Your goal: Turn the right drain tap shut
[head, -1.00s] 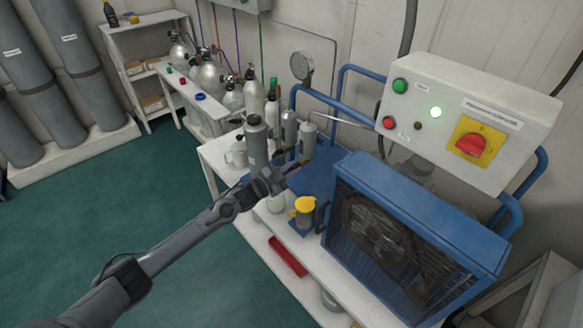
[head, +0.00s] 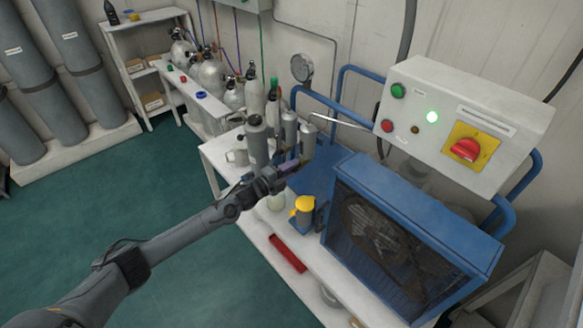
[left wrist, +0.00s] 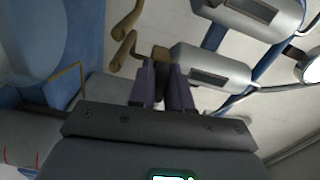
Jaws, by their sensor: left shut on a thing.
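Grey filter cylinders (head: 289,128) stand together at the back of the bench, left of the blue compressor. My left gripper (head: 294,166) is just below and in front of them. In the left wrist view its two fingers (left wrist: 162,80) are shut on a small brass tap handle (left wrist: 161,52), beside a grey cylinder (left wrist: 210,68). I take this to be the right drain tap; its body is mostly hidden by the fingers. Two other brass handles (left wrist: 123,48) show just left of it, apart from the fingers. My right gripper is in neither view.
The blue compressor (head: 415,225) with its fan stands right of the arm. A control box (head: 465,125) with a red switch is above right. Green floor (head: 180,190) is clear at left.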

